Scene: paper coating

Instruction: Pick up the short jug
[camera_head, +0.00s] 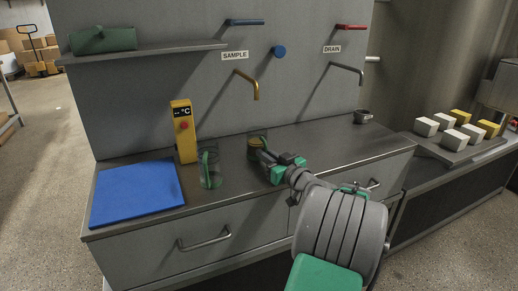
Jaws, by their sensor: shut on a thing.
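The short jug (256,138) is a clear vessel with a yellowish content or band, on the steel counter below the brass sample tap. My gripper (263,156) reaches it from the front right and is shut on its near side. The fingers hide part of the jug, and I cannot tell whether its base touches the counter. A taller clear jug (211,172) with a green handle stands apart to the left.
A blue mat (136,193) lies at the counter's left end. A yellow temperature device (184,133) stands behind the taller jug. A small metal cup (363,117) is at the back right. A tray (455,153) holds white and yellow blocks. The counter's right half is mostly clear.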

